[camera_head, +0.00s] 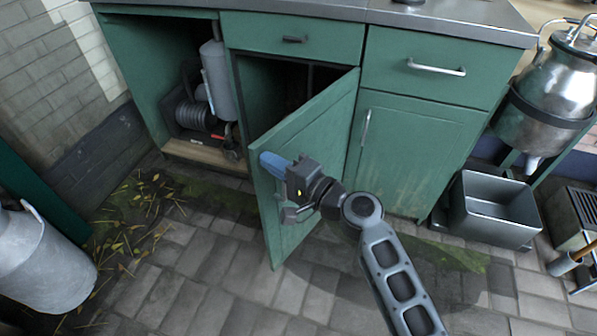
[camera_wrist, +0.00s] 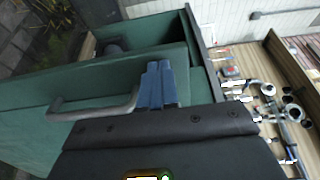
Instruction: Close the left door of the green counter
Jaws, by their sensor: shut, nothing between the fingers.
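The green counter (camera_head: 452,61) fills the upper middle of the head view. Its left door (camera_head: 318,137) stands ajar, swung out from the right side of a dark opening, with its outer face toward the head camera. My gripper (camera_head: 270,162) is shut and empty, its blue fingers in front of the door's outer face near the free edge. The fingers also show in the wrist view (camera_wrist: 157,70), just beside the door's bar handle (camera_wrist: 95,106). They overlap the door in both views; I cannot tell if they touch. My gripper partly hides the handle in the head view.
The right door (camera_head: 412,150) is closed. An open bay at the left holds a hose reel (camera_head: 194,114) and a grey cylinder (camera_head: 219,80). A grey bin (camera_head: 494,209) and metal churn (camera_head: 545,117) stand right; another churn (camera_head: 42,262) stands left. Paved floor in front is clear.

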